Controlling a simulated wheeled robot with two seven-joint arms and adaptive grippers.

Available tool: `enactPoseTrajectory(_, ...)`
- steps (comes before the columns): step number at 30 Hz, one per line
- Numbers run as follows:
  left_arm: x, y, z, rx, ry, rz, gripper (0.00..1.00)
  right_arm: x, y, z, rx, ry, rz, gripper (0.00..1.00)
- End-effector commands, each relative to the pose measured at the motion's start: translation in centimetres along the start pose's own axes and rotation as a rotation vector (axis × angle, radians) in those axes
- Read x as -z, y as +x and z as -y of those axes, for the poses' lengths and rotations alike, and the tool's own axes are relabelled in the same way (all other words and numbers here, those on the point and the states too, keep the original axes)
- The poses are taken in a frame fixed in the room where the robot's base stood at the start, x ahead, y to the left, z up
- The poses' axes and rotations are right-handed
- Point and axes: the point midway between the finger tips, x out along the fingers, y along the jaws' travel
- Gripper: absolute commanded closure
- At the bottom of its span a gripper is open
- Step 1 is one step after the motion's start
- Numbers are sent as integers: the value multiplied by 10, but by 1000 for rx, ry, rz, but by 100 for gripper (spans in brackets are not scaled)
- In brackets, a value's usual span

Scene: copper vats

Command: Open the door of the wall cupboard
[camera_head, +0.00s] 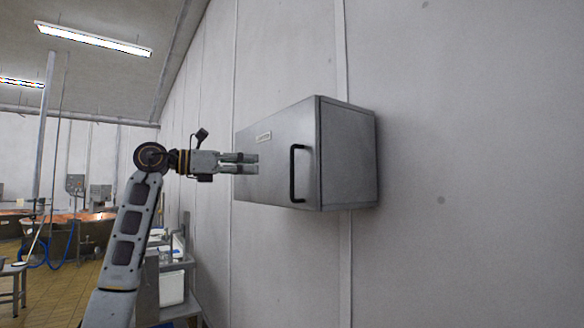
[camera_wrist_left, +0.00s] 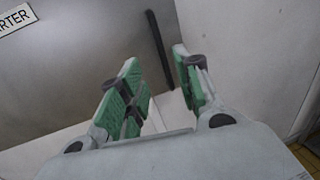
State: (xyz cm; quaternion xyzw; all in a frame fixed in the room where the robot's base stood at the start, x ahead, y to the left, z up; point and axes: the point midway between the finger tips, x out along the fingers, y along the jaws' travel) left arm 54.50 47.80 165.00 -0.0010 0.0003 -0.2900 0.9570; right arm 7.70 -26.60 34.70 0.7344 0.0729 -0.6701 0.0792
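The grey metal wall cupboard (camera_head: 350,160) is fixed to the pale wall. Its door (camera_head: 275,185) looks shut and carries a small label (camera_head: 264,137). A black vertical bar handle (camera_head: 293,174) is near the door's right edge. My left gripper (camera_head: 257,163) is in front of the door, left of the handle and apart from it. In the left wrist view the green-padded fingers (camera_wrist_left: 158,62) are spread with nothing between them. The handle (camera_wrist_left: 158,48) shows beyond them, in line with the gap. My right gripper is not in view.
The wall (camera_head: 460,170) right of the cupboard is bare. Copper vats (camera_head: 75,220) are far back on the left, over a tiled floor (camera_head: 60,290).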

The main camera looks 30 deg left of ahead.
Motion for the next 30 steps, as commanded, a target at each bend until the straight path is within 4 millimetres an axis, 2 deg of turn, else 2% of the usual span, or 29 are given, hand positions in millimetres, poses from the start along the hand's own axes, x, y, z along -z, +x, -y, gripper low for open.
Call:
enactPoseTrajectory(8, -1, 24, 1, 2, -1, 1, 66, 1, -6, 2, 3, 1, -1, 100)
enactPoseTrajectory(30, -2, 108, 1, 2, -1, 0, 66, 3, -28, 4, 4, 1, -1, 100)
